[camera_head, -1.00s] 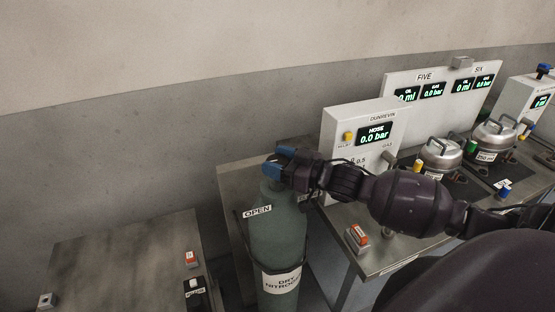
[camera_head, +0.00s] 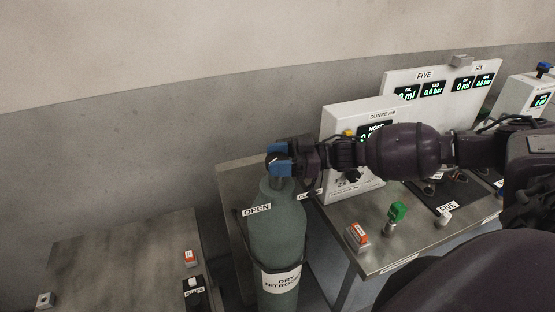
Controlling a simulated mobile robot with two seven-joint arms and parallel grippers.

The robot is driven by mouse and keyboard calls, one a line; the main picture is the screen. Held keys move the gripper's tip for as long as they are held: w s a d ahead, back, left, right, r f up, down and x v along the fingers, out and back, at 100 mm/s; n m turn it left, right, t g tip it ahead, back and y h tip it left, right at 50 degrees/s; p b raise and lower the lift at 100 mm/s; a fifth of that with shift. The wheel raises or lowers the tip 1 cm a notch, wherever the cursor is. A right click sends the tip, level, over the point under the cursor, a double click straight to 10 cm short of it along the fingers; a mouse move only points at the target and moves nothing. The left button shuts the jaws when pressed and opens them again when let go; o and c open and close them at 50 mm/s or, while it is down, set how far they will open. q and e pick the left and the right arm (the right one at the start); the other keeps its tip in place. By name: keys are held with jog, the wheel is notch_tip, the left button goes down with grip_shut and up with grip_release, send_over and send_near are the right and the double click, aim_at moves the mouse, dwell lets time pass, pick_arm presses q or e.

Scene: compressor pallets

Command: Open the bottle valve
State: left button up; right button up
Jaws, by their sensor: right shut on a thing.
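The grey-green gas bottle (camera_head: 278,228) stands upright at the lower middle, with a "DRY NITROGEN" label (camera_head: 282,281) on its front. An "OPEN" sign (camera_head: 257,209) shows at its upper left, and a second sign, partly hidden by my arm, is at its right. My right gripper (camera_head: 279,158) comes in from the right at the top of the bottle. Its blue-tipped fingers are closed around the valve on the bottle's neck, which they mostly hide. My left gripper is not in view.
The Dunrevin panel (camera_head: 345,117) stands right of the bottle, its display partly behind my arm. A metal bench (camera_head: 375,262) holds an orange-topped block (camera_head: 357,237) and a green-handled part (camera_head: 397,212). A lower table (camera_head: 110,262) at left is mostly bare.

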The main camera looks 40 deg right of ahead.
dwell(0.5)
jog(key=o, duration=0.9)
pick_arm(q)
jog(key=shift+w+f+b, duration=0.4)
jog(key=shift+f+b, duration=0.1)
jog(key=shift+b, duration=0.5)
pick_arm(e)
jog(key=v, duration=1)
jog(key=shift+d, duration=0.4)
